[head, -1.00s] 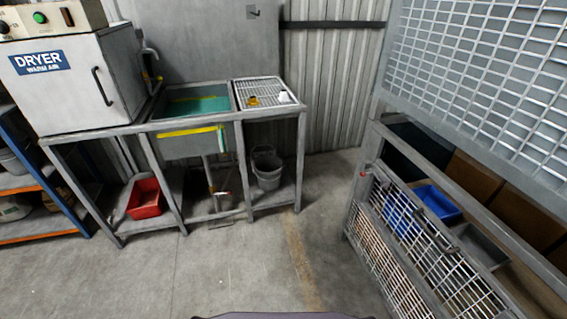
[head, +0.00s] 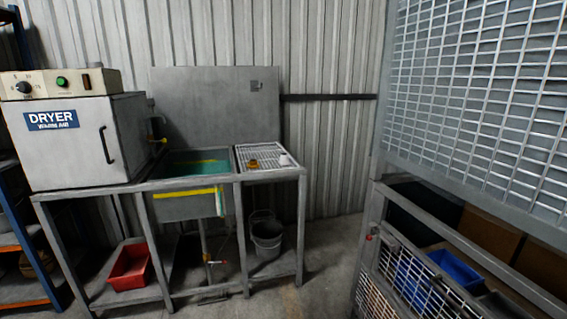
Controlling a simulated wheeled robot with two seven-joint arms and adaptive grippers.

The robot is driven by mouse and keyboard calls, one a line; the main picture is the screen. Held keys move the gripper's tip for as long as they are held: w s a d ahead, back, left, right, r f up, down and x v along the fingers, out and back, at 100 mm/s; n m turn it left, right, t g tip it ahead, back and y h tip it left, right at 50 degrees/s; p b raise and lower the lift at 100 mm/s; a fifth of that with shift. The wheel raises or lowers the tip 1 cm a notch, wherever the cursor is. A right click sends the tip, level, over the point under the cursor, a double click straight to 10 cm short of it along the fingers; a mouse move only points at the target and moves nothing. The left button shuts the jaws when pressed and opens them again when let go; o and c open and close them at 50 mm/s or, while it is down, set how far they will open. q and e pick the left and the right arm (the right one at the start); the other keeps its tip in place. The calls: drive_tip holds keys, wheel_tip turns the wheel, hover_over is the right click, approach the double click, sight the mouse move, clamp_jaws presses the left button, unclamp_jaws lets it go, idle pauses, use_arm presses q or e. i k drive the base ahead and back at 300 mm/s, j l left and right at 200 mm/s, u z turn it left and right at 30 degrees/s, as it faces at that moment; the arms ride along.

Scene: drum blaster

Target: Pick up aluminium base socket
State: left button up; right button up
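Two small items sit on the white draining grid (head: 262,151) at the right end of the sink bench. One is a pale whitish-grey piece (head: 285,160) near the grid's right edge. It may be the aluminium base socket, but it is too small to tell. The other is a brass-yellow piece (head: 253,163) to its left, with a small dark part beside it. The two pieces stand apart. Neither of my grippers shows in the head view.
Left of the grid is a sink (head: 190,166) with greenish liquid, then a dryer (head: 75,140). A red bin (head: 129,268) and a grey bucket (head: 267,238) stand below. A mesh cage (head: 480,110) with blue bins (head: 455,267) bounds the right side. Some floor is clear between.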

sight(284, 159)
drive_tip(key=i+j+z, duration=0.2)
drive_tip(key=i+j, duration=0.15)
drive_tip(key=i, duration=0.25)
drive_tip(key=i+j+z, duration=0.2)
drive_tip(key=i+j, duration=0.2)
drive_tip(key=i, duration=0.2)
